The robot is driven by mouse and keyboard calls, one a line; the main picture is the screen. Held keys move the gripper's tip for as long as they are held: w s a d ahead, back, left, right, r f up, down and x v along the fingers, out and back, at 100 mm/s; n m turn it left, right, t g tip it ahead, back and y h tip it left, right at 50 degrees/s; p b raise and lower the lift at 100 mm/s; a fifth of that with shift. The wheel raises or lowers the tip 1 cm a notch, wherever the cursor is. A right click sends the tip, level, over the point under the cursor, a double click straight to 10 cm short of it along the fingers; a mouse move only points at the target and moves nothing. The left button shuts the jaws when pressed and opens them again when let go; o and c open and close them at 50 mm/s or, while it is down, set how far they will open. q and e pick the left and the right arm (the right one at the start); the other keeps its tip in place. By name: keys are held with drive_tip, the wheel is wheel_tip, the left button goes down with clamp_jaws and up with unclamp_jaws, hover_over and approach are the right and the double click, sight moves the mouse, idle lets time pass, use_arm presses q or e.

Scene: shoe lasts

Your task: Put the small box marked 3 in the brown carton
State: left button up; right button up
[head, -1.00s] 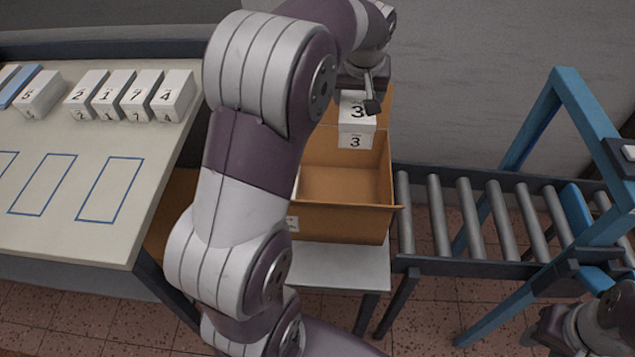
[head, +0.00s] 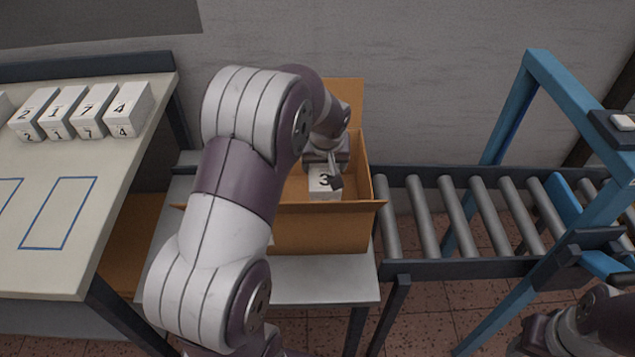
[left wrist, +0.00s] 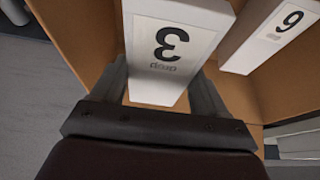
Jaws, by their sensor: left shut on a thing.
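The small white box marked 3 (head: 322,183) is inside the brown carton (head: 318,232), below the level of its rim. My left gripper (head: 325,166) reaches down into the carton and is shut on this box. The left wrist view shows the box marked 3 (left wrist: 170,45) between the two fingers (left wrist: 160,90). I cannot tell whether the box touches the carton floor. In that view another white box, marked 6 or 9 (left wrist: 275,35), is beside it in the carton. My right arm shows at the lower right, but I cannot make out its gripper.
The carton stands on a light grey stand (head: 310,284), with its flaps open. A roller conveyor (head: 455,215) with a blue frame (head: 532,105) is on the right. White boxes marked 2, 1, 7 and 4 (head: 127,108) stand on the table (head: 110,180) at left.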

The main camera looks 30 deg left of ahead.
sight(324, 170)
use_arm(q)
wheel_tip(324, 170, down, 3)
drive_tip(key=shift+f, duration=0.2)
drive_tip(key=shift+f+b, duration=0.65)
drive_tip(key=shift+b, duration=0.15)
drive_tip(key=o, duration=1.1)
drive_tip(key=shift+o, duration=0.2)
drive_tip(key=shift+r, duration=0.1)
drive_tip(key=shift+r+p, duration=0.35)
drive_tip(key=shift+p, duration=0.1)
drive_tip(key=p+v, duration=0.1)
drive_tip(key=v, duration=1.1)
drive_tip(key=shift+r+p, duration=0.25)
drive_tip(key=shift+p, duration=0.15)
